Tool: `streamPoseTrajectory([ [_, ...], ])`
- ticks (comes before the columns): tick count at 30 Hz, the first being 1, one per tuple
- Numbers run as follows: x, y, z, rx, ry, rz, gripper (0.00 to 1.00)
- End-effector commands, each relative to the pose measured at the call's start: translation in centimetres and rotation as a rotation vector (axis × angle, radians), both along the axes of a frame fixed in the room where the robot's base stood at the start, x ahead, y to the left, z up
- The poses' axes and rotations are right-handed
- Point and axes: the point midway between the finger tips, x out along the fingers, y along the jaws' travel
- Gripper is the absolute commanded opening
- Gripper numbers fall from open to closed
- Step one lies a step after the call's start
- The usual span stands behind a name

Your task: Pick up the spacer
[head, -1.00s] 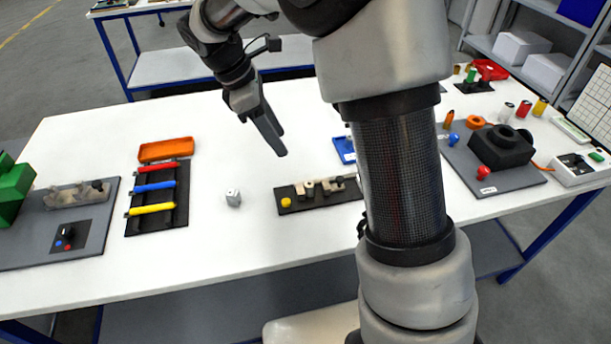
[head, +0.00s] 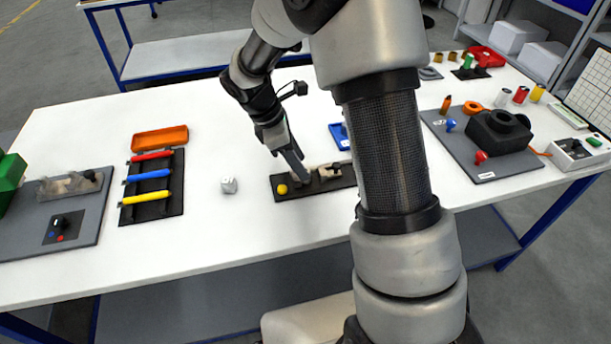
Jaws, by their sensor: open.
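My gripper (head: 298,170) is open, tilted down over the small black plate (head: 292,198) near the table's middle front. Its fingertips are in front of or among the small beige and metal parts on that plate, and contact cannot be made out. A beige part (head: 328,171) shows just right of the fingertips, and a yellow knob (head: 282,189) sits at the plate's left end. Which of these small parts is the spacer cannot be told for sure; the fingers hide some of them. A small pale block (head: 229,185) stands alone on the table left of the plate.
Left are a black rack (head: 152,213) with red, blue and yellow bars and an orange tray (head: 160,139). A blue tray (head: 338,136) lies behind the black plate, partly hidden by my arm. A grey board (head: 500,172) with a black housing (head: 497,145) stands right.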

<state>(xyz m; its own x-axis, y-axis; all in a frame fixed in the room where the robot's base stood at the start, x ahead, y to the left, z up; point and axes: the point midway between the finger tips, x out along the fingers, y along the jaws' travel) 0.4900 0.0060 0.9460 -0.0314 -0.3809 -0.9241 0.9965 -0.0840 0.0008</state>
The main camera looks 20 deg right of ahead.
Motion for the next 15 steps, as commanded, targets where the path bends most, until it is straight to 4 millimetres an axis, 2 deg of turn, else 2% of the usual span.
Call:
streamPoseTrajectory([
  [1,-0.1,-0.5,-1.0,-0.002,0.004,-0.002,0.44],
  [4,-0.1,-1.0,-2.2,-0.001,0.003,-0.001,0.44],
  [11,-0.1,-1.1,-2.4,-0.001,0.000,0.000,0.44],
  [15,-0.1,-1.1,-2.4,-0.001,0.000,0.000,0.23],
])
